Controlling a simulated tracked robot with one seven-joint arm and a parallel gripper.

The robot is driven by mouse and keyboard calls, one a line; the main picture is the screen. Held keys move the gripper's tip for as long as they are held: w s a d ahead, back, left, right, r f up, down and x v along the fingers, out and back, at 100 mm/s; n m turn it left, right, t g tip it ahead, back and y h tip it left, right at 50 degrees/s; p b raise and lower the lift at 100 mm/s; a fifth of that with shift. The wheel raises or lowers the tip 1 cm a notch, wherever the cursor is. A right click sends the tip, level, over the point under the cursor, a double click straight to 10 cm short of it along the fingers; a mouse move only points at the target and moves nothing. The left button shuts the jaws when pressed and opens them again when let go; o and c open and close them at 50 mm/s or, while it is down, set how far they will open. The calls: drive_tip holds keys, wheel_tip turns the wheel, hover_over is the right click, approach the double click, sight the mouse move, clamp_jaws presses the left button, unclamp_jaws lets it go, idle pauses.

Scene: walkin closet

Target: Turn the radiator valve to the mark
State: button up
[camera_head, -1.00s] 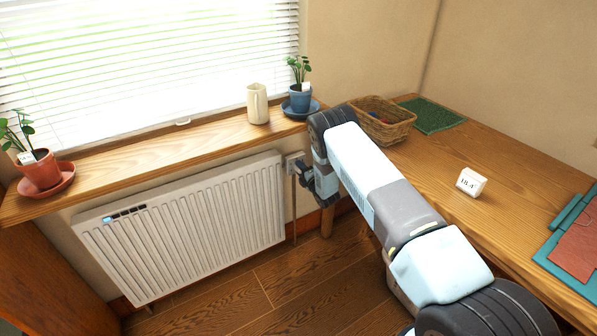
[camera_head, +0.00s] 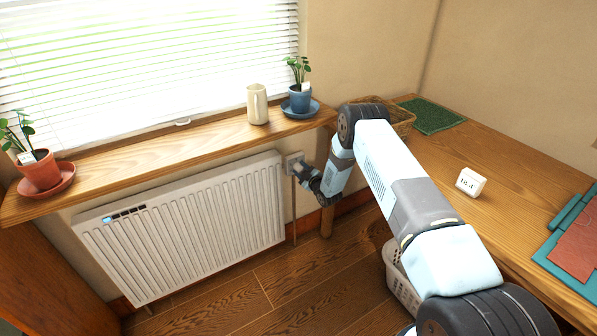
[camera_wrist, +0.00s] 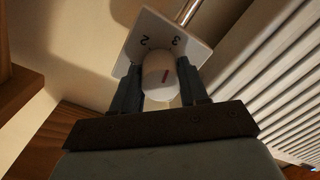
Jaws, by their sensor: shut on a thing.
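Behind the knob is a white plate (camera_wrist: 149,22) marked 2 and 3; other marks are hidden. My gripper (camera_wrist: 159,72) is shut on the knob, one dark finger on each side. In the head view the plate (camera_head: 292,158) is on the wall at the radiator's right end, with my gripper (camera_head: 304,172) against it; the knob is hidden there.
The white radiator (camera_head: 190,225) is close left of my gripper, under the wooden sill (camera_head: 160,155). The wooden desk (camera_head: 440,165) is at right, with a small display (camera_head: 470,182). A white basket (camera_head: 399,285) is on the floor.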

drive_tip(key=m, duration=0.4)
drive_tip(key=f+m, duration=0.1)
drive_tip(key=m, duration=0.2)
drive_tip(key=shift+s, duration=0.2)
drive_tip(key=m, duration=0.3)
drive_tip(key=shift+m+y, duration=0.3)
drive_tip(key=shift+y, duration=0.1)
drive_tip(key=m, duration=0.4)
drive_tip(key=shift+m, duration=0.3)
drive_tip(key=m, duration=0.5)
drive_tip(key=shift+a+r+t, duration=0.1)
drive_tip(key=shift+t, duration=0.2)
drive_tip(key=m, duration=0.6)
drive_tip(key=shift+m, duration=0.4)
drive_tip(key=o, duration=1.1)
drive_tip(key=shift+w+r, duration=0.1)
drive_tip(key=shift+c, duration=0.2)
